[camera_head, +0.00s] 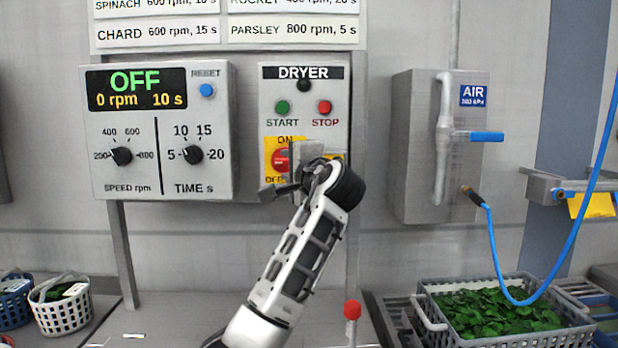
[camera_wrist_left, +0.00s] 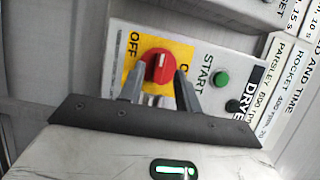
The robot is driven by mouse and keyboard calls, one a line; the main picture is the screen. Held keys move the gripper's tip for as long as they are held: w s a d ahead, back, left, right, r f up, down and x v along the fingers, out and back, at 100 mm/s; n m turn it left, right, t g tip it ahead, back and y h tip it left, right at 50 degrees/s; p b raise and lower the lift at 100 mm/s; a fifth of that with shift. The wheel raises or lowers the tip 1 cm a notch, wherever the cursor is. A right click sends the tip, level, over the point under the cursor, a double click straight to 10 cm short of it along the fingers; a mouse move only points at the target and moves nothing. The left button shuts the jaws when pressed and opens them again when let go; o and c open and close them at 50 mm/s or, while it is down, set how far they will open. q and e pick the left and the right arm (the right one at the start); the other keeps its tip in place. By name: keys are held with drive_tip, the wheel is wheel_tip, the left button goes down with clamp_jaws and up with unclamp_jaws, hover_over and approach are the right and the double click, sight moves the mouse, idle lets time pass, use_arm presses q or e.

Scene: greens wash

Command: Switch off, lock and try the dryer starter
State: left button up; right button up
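The dryer starter (camera_head: 305,95) is a grey wall panel with a green START button (camera_head: 282,107), a red STOP button (camera_head: 324,107) and a red rotary switch (camera_head: 279,160) on a yellow plate marked ON and OFF. My left gripper (camera_head: 284,180) is at this switch and hides part of it. In the left wrist view, the red knob (camera_wrist_left: 158,66) is just beyond and between the spread fingertips (camera_wrist_left: 160,74). The fingers look open, with gaps beside the knob. I cannot tell whether they touch it. The knob's setting is unclear. My right gripper is out of view.
The speed and time box (camera_head: 158,130) left of the starter reads OFF, 0 rpm, 10 s. An air box (camera_head: 430,150) with a blue lever and hose is on the right. A red-topped post (camera_head: 352,310) stands below. Baskets of greens (camera_head: 62,308) sit at both sides.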

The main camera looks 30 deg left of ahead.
use_arm(q)
drive_tip(key=b+v, duration=0.2)
drive_tip(key=v, duration=1.1)
drive_tip(key=shift+s+d, duration=0.2)
drive_tip(key=shift+d, duration=0.05)
